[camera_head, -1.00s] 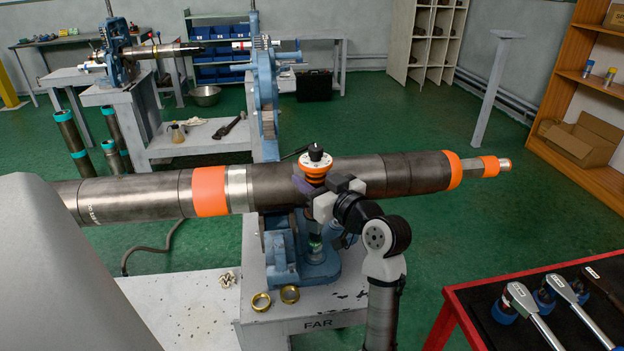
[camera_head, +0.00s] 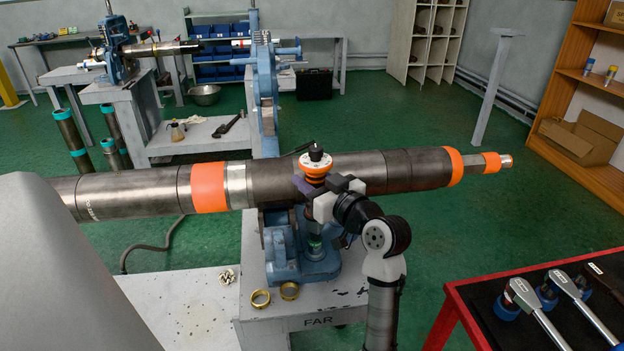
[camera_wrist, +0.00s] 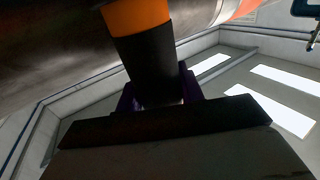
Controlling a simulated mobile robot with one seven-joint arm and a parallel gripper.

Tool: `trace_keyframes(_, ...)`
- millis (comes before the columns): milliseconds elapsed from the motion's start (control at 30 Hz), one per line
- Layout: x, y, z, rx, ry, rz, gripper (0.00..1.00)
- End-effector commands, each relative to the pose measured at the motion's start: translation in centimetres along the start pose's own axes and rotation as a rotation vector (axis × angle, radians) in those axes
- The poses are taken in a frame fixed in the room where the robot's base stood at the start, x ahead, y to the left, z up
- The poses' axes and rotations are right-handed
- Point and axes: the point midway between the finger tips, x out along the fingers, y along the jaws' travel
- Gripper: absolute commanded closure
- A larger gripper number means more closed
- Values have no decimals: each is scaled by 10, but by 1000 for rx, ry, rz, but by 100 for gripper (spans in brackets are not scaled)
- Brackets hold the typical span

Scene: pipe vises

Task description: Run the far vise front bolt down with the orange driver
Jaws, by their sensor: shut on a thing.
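The orange driver (camera_head: 316,161) stands upright in front of the pipe, with an orange and white collar and a black top knob. My gripper (camera_head: 310,188) is shut on its dark body below the collar. In the wrist view the purple fingers (camera_wrist: 190,88) sit on both sides of the driver's black body (camera_wrist: 150,60), under its orange part. The driver's lower end reaches down to the front of the blue far vise (camera_head: 285,258), at a green-ringed spot (camera_head: 315,243). The bolt itself is hidden there, and I cannot tell how the driver sits on it.
The long steel pipe (camera_head: 280,180) with orange bands lies across the far vise, close behind my gripper. A red cart (camera_head: 455,310) with several ratchet tools stands at right.

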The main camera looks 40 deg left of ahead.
Motion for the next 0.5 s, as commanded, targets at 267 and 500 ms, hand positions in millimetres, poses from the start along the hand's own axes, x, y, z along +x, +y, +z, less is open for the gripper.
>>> trace_keyframes(267, 0, 0, 2, -2, 5, 1, 99)
trace_keyframes(500, 0, 0, 5, -2, 5, 0, 99)
